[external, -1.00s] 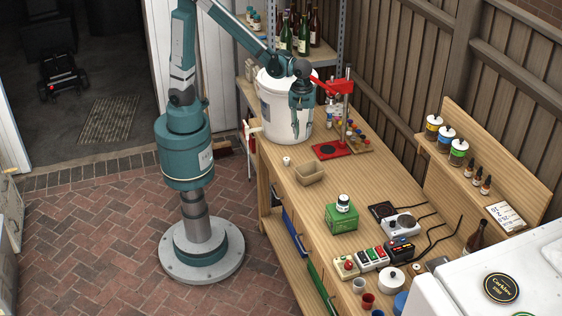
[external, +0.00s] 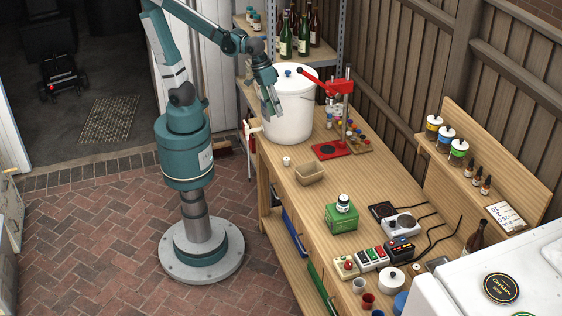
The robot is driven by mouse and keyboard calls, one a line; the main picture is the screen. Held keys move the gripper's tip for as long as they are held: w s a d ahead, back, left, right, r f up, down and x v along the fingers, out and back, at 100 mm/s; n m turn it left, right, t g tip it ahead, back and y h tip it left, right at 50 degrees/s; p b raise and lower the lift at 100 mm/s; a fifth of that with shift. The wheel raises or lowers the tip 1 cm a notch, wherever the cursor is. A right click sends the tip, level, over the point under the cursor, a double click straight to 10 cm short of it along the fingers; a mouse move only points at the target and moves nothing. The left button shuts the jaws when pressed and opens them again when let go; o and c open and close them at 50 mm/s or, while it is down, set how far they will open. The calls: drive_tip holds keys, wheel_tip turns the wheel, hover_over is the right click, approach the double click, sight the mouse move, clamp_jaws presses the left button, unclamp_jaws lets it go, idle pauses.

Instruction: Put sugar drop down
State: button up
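My gripper (external: 270,108) points down in front of the left side of the white lidded bucket (external: 290,120), above the left back part of the bench. The fingers are too small here to show whether they are open or shut, or whether anything is between them. I cannot make out a sugar drop for certain. A small white round piece (external: 286,161) stands on the bench in front of the bucket. An open cardboard-coloured box (external: 310,173) is beside it; its contents do not show clearly.
A red bench capper (external: 340,115) and a tray of coloured caps (external: 357,143) are right of the bucket. A green box (external: 341,218) with a jar on it stands mid-bench. Devices and cups crowd the front. Bare wood (external: 345,175) lies behind the green box.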

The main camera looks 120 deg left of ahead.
drive_tip(key=s+m+t, duration=0.3)
drive_tip(key=s+m, duration=0.7)
drive_tip(key=shift+s+d+r, duration=0.2)
drive_tip(key=shift+r, duration=0.2)
wheel_tip(320, 180, down, 6)
drive_tip(key=b, duration=0.5)
drive_tip(key=shift+r+b, duration=0.2)
drive_tip(key=shift+b, duration=0.1)
idle(0.9)
